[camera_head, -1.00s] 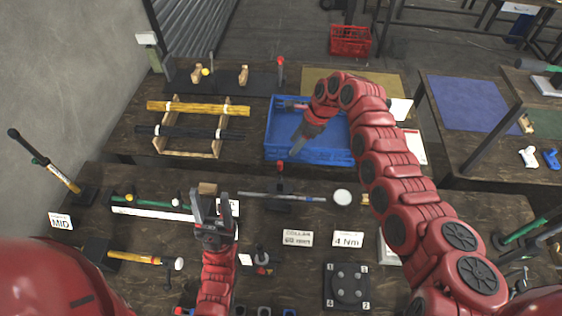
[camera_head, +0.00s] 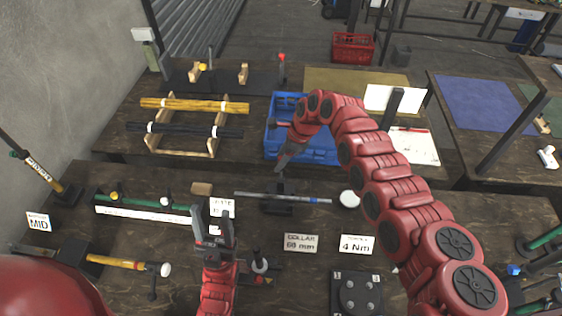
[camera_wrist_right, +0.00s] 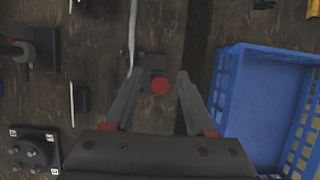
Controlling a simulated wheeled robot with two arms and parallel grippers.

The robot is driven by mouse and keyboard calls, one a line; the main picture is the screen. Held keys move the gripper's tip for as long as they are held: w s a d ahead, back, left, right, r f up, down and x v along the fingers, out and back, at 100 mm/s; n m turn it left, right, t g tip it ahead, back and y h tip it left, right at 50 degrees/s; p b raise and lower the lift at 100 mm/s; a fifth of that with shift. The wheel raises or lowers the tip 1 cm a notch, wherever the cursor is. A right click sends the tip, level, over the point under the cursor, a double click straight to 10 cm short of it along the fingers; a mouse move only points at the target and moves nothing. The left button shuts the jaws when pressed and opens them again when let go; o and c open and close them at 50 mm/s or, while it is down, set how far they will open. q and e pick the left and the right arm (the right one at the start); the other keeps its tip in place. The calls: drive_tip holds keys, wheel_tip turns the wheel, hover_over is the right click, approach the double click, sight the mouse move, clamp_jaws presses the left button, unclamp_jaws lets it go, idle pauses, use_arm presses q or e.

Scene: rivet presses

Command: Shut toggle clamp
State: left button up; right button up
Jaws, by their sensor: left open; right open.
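The toggle clamp is the black fixture (camera_head: 283,203) on the near bench, with a silver-and-blue rod (camera_head: 312,199) across it. My left gripper (camera_head: 214,215) is open and empty, left of the clamp, fingers up.
A blue crate (camera_head: 322,158) stands just behind the clamp, right of the fingers in the wrist view (camera_wrist_right: 228,100). Cards reading COLLAR (camera_head: 300,243) and 4 Nm (camera_head: 356,244) stand in front. A dark bolted plate (camera_head: 357,293) lies nearer.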

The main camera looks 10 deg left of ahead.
clamp_jaws()
idle(1.4)
